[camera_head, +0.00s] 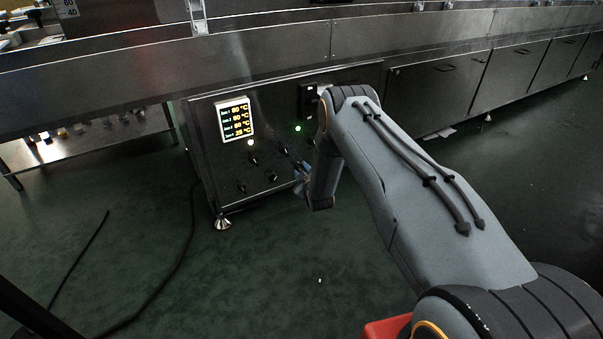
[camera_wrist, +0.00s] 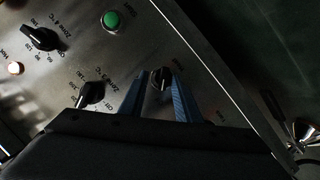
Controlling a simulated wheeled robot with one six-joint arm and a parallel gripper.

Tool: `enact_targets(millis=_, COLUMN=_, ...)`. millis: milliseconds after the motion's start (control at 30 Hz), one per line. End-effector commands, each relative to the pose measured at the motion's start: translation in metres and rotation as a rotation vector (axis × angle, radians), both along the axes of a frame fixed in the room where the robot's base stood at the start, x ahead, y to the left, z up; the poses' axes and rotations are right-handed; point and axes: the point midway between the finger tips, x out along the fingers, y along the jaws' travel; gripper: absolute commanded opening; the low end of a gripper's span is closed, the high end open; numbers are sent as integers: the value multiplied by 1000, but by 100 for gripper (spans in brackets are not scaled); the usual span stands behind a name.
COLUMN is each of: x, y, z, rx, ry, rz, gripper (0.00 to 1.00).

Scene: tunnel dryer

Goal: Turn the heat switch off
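The control panel (camera_head: 232,170) is on the front of the steel dryer, with several black knobs and lamps. In the wrist view, a black rotary switch (camera_wrist: 161,78) with a light edge sits between the two blue fingers of my gripper (camera_wrist: 160,90). The fingers straddle it and look apart, with a narrow gap beside it. In the head view, my gripper (camera_head: 301,176) is at the panel's lower right, partly hidden by my arm.
The Zone 4 knob (camera_wrist: 42,38), Zone 3 knob (camera_wrist: 92,93) and green start button (camera_wrist: 112,20) are close by. A temperature display (camera_head: 235,120) is on the upper panel. A black box (camera_head: 308,101) is at right. The green floor in front is mostly clear; a cable (camera_head: 180,258) lies left.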

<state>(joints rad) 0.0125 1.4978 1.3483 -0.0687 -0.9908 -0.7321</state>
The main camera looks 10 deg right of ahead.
Motion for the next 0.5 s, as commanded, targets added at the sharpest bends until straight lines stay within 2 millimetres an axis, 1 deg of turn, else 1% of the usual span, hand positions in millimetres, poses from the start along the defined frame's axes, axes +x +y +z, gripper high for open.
enact_targets(millis=300, x=-4, y=1, z=-2, rx=0, ry=6, rz=2, gripper=29)
enact_targets(millis=367, x=-9, y=1, z=0, rx=0, ry=7, rz=2, gripper=29)
enact_targets(millis=500, x=-28, y=0, z=7, rx=0, ry=7, rz=2, gripper=29)
